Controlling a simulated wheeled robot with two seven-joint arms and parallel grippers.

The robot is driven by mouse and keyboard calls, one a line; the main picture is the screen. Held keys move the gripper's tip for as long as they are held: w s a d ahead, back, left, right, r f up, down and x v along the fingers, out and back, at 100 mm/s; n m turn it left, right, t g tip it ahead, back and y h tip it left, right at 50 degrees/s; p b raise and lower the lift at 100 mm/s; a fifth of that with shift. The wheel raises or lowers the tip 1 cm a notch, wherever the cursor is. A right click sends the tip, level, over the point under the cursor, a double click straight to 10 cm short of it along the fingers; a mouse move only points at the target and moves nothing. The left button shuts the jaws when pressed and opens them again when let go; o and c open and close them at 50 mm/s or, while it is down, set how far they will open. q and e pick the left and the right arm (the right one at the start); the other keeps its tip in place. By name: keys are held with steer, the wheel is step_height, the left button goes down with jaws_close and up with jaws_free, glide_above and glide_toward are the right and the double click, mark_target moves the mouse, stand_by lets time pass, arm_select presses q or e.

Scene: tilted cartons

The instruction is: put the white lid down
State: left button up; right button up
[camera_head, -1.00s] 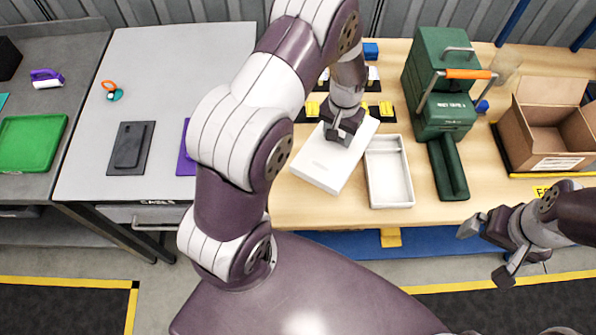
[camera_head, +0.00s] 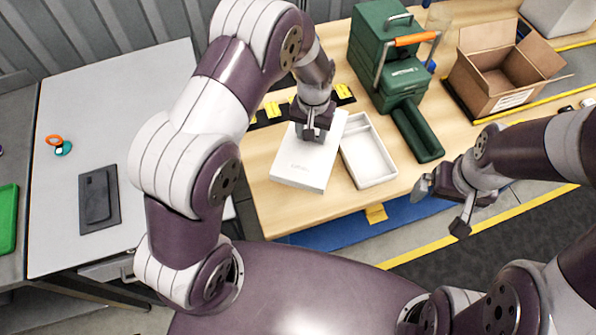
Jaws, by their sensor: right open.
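The white lid (camera_head: 302,167) lies flat-looking at the left end of the wooden table, with faint lettering on its top. An open white box base (camera_head: 368,152) stands just to its right, empty. My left gripper (camera_head: 311,134) is over the far part of the lid, pointing down; its fingertips are small and dark, and I cannot tell whether they are shut on the lid. I also cannot tell whether the lid touches the table. My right gripper (camera_head: 444,208) is open and empty, in front of the table's front edge.
A green case (camera_head: 388,60) with an orange-handled part stands behind the box base, and a long green piece (camera_head: 418,130) lies to its right. An open cardboard carton (camera_head: 500,80) is farther right. A grey table (camera_head: 120,130) is at the left.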

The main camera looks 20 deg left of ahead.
mark_target(301, 147)
arm_select(q)
steer(key=shift+n, duration=0.7)
steer(key=d, duration=0.5)
steer(key=shift+w+d+r+b, duration=0.1)
steer(key=shift+b, duration=0.3)
steer(key=d+r+n, duration=0.1)
steer(key=d+n, duration=0.3)
steer(key=n, duration=0.2)
steer(key=s+a+f+p, duration=0.1)
steer(key=a+f, duration=0.1)
steer(key=a, duration=0.1)
steer(key=a+f+p, duration=0.1)
steer(key=a+f, duration=0.1)
steer(key=a, duration=0.2)
steer(key=s+a+f+p, duration=0.1)
steer(key=a+f, duration=0.1)
steer(key=a, duration=0.2)
steer(key=shift+s+a+f, duration=0.1)
steer(key=shift+s+a, duration=0.05)
steer(key=shift+s, duration=0.2)
step_height(301, 147, down, 4)
steer(key=shift+a+r+p, duration=0.1)
steer(key=shift+p, duration=0.6)
steer(key=shift+f, duration=0.3)
steer(key=o, duration=1)
steer(key=shift+f, duration=0.1)
